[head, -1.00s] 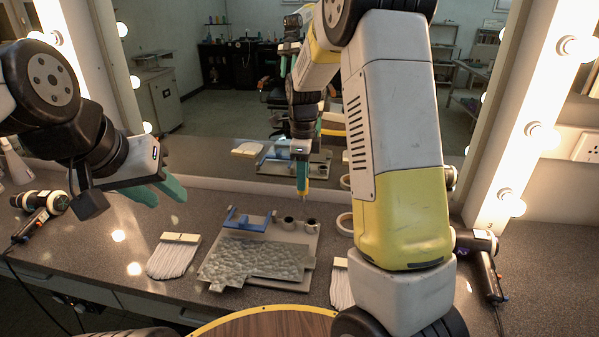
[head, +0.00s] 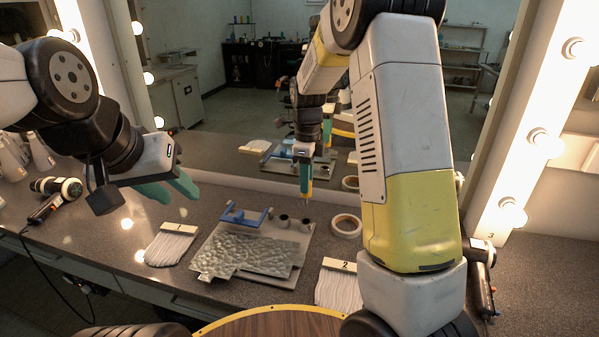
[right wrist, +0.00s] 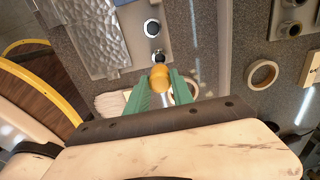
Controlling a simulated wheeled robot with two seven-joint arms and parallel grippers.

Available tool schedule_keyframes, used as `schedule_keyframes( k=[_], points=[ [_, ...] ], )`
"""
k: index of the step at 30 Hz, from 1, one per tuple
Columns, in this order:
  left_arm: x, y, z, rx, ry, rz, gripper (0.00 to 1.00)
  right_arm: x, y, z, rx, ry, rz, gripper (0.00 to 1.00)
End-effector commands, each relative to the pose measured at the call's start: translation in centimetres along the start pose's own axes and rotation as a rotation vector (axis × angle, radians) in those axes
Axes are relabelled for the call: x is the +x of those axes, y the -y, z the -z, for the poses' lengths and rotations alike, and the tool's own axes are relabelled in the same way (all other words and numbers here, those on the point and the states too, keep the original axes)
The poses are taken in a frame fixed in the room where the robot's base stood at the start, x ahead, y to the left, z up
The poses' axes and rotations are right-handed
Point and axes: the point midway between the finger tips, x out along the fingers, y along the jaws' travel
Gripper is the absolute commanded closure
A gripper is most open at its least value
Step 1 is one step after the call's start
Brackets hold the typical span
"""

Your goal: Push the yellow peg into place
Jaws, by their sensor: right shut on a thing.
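My right gripper (head: 306,184) is shut on the yellow peg (head: 307,197). It holds the peg point down above the back right of a grey plate (head: 296,268). Two short round sockets stand there, a left one (head: 282,221) and a right one (head: 306,225). In the right wrist view the peg (right wrist: 160,77) shows between the green fingers (right wrist: 162,92), close to the nearer dark socket (right wrist: 158,57); the farther socket (right wrist: 152,27) is clear. I cannot tell whether the peg touches a socket. My left gripper (head: 168,190) is open and empty over the counter's left side.
A blue bracket (head: 245,222) and a bumpy silver sheet (head: 245,255) lie on the plate. A tape roll (head: 347,225) is to its right. White-fringed pieces labelled 1 (head: 170,247) and 2 (head: 338,285) flank it. The mirror rises behind, with bulbs on its frames.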

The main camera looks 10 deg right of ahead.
Motion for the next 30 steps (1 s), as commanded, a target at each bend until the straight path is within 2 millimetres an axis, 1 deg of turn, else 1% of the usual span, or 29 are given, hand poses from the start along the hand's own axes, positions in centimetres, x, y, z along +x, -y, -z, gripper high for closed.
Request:
schedule_keyframes(
  k=[9,15,21,30],
  points=[
    [0.0,0.0,0.0,0.000,0.000,0.000,0.64,3.0,0.0,0.1,0.001,-0.002,-0.002,1.00],
    [0.0,0.0,0.0,0.000,0.000,0.000,0.64,4.5,0.0,0.1,0.000,-0.001,0.000,1.00],
    [0.0,0.0,0.0,0.000,0.000,0.000,0.64,5.3,0.0,0.1,0.000,-0.001,-0.001,1.00],
    [0.0,0.0,0.0,0.000,0.000,0.000,0.64,5.3,0.0,0.1,0.000,0.000,0.000,1.00]
  ],
)
